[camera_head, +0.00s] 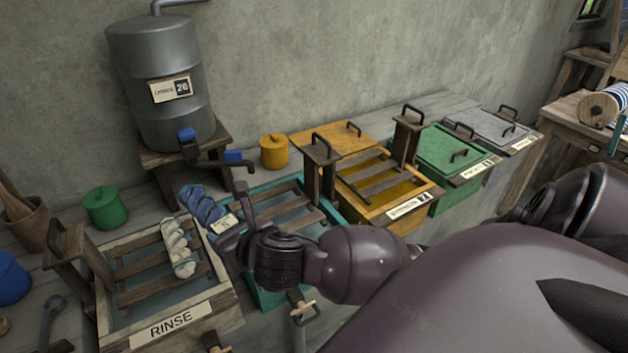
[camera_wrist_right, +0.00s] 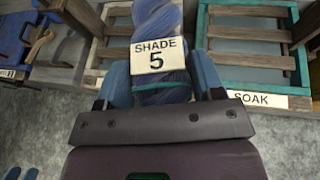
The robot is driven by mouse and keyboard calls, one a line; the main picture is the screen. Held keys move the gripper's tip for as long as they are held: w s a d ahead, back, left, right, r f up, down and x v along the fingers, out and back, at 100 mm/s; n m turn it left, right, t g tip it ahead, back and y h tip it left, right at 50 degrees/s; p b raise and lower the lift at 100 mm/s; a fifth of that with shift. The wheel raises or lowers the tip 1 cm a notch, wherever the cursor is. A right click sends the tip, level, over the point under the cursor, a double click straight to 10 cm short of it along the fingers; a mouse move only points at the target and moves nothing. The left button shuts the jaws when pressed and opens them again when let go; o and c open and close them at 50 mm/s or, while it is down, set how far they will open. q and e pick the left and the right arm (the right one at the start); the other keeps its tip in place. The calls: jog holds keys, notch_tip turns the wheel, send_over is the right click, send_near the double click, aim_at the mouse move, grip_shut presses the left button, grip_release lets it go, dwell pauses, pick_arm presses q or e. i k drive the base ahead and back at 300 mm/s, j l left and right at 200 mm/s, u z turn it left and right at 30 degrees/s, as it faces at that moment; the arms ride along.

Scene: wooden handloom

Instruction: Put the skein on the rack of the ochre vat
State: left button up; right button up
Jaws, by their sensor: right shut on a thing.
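A blue skein (camera_head: 202,206) with a paper tag is in my right gripper (camera_head: 228,226), above the gap between the RINSE vat and the teal vat. In the right wrist view the skein (camera_wrist_right: 158,22) runs between the two blue fingers, and its tag reads SHADE 5. The right gripper (camera_wrist_right: 162,80) is shut on it. The ochre vat (camera_head: 433,192) stands to the right of the teal vat, in the middle of the row. Its wooden rack (camera_head: 384,185) shows bare slats over the open part. My left gripper is not in view.
A white skein (camera_head: 176,248) lies on the RINSE vat's rack (camera_head: 215,292). The teal vat (camera_head: 262,186) lies between it and the ochre vat. Upright wooden posts with handles (camera_head: 322,148) stand beside the racks. A grey barrel (camera_head: 165,110) stands behind. Green (camera_head: 440,145) and grey vats are farther right.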

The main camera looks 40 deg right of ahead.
aim_at(359, 175)
jog(key=k+l, duration=0.1)
jog(key=l, duration=0.55)
jog(key=k+l, duration=0.1)
jog(key=l, duration=0.55)
jog(key=k+l, duration=0.1)
jog(key=l, duration=0.5)
